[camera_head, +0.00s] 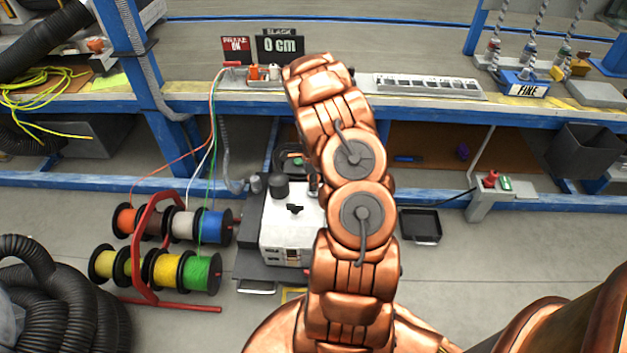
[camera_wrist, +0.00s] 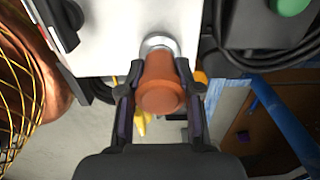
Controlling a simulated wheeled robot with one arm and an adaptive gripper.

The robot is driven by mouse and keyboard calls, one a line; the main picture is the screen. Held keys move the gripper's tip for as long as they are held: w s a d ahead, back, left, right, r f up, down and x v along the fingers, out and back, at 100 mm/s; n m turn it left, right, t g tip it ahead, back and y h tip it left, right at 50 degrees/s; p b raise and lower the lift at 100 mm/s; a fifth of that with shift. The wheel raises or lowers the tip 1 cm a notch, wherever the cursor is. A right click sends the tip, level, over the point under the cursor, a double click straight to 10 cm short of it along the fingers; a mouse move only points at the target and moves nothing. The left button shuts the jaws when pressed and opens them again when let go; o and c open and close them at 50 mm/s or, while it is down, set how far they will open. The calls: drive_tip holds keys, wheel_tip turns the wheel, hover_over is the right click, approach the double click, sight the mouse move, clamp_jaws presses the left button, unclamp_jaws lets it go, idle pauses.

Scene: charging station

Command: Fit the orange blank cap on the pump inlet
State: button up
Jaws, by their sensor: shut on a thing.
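The orange blank cap (camera_wrist: 162,84) is between the two fingers of my gripper (camera_wrist: 163,90) in the wrist view, and the gripper is shut on it. The cap lines up with a silver round fitting, the pump inlet (camera_wrist: 157,43), on a white housing. The cap's far end overlaps the fitting in this view; I cannot tell whether it is seated on it or just in front of it. In the head view the white pump (camera_head: 284,226) stands low behind my copper arm. My arm hides the gripper and the cap there.
A cable spool rack (camera_head: 160,250) stands left of the pump. A black tray (camera_head: 421,225) lies on the floor to the right. The blue-framed bench (camera_head: 420,108) runs across behind. A black hose and a green button (camera_wrist: 288,6) are right of the pump in the wrist view.

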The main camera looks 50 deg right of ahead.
drive_tip(key=o, duration=1.1)
wheel_tip(320, 180, up, 11)
drive_tip(key=shift+f, duration=0.1)
drive_tip(key=shift+r, duration=0.6)
